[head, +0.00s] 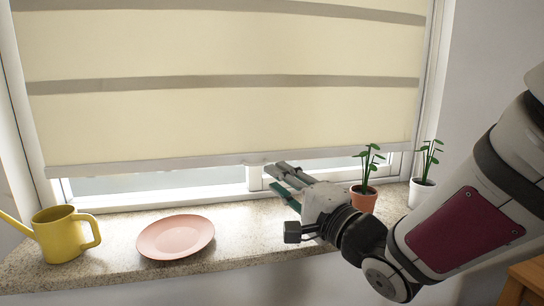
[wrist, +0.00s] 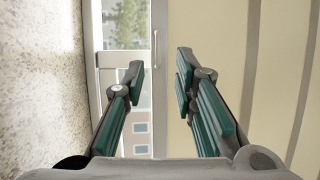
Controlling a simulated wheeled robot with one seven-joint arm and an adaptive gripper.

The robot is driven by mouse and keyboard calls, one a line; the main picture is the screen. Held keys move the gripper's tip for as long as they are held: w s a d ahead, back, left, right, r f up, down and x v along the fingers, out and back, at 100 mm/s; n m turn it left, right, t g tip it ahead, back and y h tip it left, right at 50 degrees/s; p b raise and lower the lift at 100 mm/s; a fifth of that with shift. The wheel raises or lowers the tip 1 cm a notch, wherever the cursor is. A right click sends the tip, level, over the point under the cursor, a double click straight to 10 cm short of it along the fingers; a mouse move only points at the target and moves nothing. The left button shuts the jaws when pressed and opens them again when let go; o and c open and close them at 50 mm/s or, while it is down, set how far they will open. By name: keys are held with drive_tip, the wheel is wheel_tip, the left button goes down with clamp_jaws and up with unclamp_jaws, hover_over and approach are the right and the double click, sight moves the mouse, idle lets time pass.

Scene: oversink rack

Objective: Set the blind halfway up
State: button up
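The cream blind (head: 230,120) with grey-brown stripes hangs over most of the window, its pale bottom bar (head: 150,165) a little above the sill. A small pale tab (head: 257,161) shows on the bar near the middle. My gripper (head: 278,175) is at the bar's lower edge, just right of this tab. In the wrist view the fingers of my gripper (wrist: 161,75) are apart with nothing held between them. The blind (wrist: 220,70) fills the right side there, behind one finger. Whether a finger touches the bar cannot be told.
The stone sill (head: 115,245) holds a yellow watering can (head: 62,235), a pink plate (head: 176,237), a terracotta plant pot (head: 363,198) and a white plant pot (head: 421,192). The terracotta pot is close beside my arm. The sill between plate and gripper is clear.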

sight(257, 165)
drive_tip(key=x, duration=0.7)
drive_tip(key=shift+w+a+b, duration=0.15)
drive_tip(key=shift+w+b, duration=0.1)
drive_tip(key=shift+b, duration=0.05)
drive_tip(key=shift+f, duration=0.1)
drive_tip(key=shift+c, duration=0.2)
clamp_jaws()
